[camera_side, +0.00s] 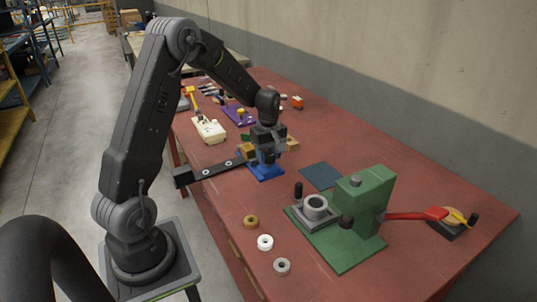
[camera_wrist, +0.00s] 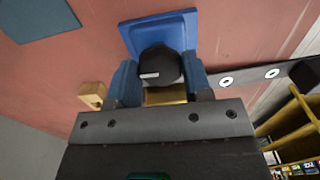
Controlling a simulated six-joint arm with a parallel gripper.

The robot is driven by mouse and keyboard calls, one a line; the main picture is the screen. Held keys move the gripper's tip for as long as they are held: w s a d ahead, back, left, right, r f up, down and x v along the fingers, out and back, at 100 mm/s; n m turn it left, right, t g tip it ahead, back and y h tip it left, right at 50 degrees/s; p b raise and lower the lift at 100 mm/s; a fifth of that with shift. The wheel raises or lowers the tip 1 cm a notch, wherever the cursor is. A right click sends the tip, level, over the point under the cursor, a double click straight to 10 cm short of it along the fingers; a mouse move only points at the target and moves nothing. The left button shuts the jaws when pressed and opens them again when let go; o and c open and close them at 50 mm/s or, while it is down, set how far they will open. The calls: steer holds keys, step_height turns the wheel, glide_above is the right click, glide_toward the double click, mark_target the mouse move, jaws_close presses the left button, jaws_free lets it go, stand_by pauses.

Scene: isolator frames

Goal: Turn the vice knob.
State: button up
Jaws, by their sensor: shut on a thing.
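The vice has a blue base (camera_side: 266,172) on the red table, below my gripper (camera_side: 268,150) in the side view. In the wrist view the blue base (camera_wrist: 158,32) lies at the top middle. The black knob (camera_wrist: 160,66), with a pale mark on its face, sits between the two fingers of my gripper (camera_wrist: 161,78). The fingers are shut on the knob, one at each side. A brass-coloured part (camera_wrist: 166,96) shows just below the knob. In the side view the gripper hides the knob and most of the vice.
A dark bar with pale round fittings (camera_side: 215,168) juts left beside the vice. A green press with a red lever (camera_side: 362,205) stands at front right. Loose rings (camera_side: 251,221) lie at the front edge. A dark blue mat (camera_side: 320,176) lies flat; a white device (camera_side: 209,130) is behind.

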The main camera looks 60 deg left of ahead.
steer(key=shift+m, duration=0.3)
steer(key=m, duration=1.7)
steer(key=shift+r, duration=0.1)
stand_by(0.3)
steer(key=o, duration=0.9)
